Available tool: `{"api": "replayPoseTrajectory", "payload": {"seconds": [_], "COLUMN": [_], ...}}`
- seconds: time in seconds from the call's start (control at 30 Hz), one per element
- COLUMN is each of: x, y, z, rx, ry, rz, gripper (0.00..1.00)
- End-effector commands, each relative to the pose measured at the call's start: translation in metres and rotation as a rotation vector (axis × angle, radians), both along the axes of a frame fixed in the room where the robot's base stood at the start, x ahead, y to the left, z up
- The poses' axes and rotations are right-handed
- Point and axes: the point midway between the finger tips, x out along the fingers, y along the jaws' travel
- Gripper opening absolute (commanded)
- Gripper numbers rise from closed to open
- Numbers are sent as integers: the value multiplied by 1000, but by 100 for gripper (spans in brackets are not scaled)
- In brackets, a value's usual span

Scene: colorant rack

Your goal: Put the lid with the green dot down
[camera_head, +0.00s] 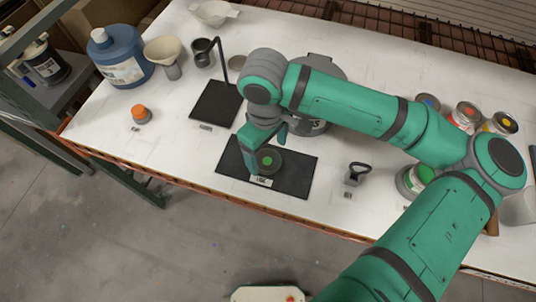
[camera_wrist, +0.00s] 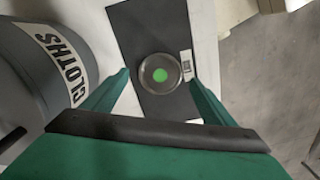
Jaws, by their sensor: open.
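The dark round lid with the green dot (camera_head: 267,161) lies flat on the black mat (camera_head: 297,178), dot side up, near a small white label. In the wrist view the lid (camera_wrist: 160,88) shows whole on the mat (camera_wrist: 152,22). My gripper (camera_head: 266,146) is open over the mat, beside and above the lid. In the wrist view its two fingertips (camera_wrist: 160,78) stand apart on either side of the lid, with visible gaps. I see no contact between the fingers and the lid.
A grey container marked CLOTHS (camera_wrist: 45,75) stands close beside the mat. A black stand (camera_head: 215,104) is behind left.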

Motion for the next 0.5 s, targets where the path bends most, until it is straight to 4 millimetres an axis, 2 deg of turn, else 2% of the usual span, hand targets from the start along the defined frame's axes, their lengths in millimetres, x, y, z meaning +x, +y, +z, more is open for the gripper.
{"api": "replayPoseTrajectory", "payload": {"seconds": [0.2, 0.4, 0.5], "x": [2, 2, 2], "y": [1, 2, 2], "z": [46, 75, 84], "rx": [0, -1, 0], "ry": [-4, -1, -1], "rz": [-1, 0, 0], "gripper": [79, 79, 79]}}
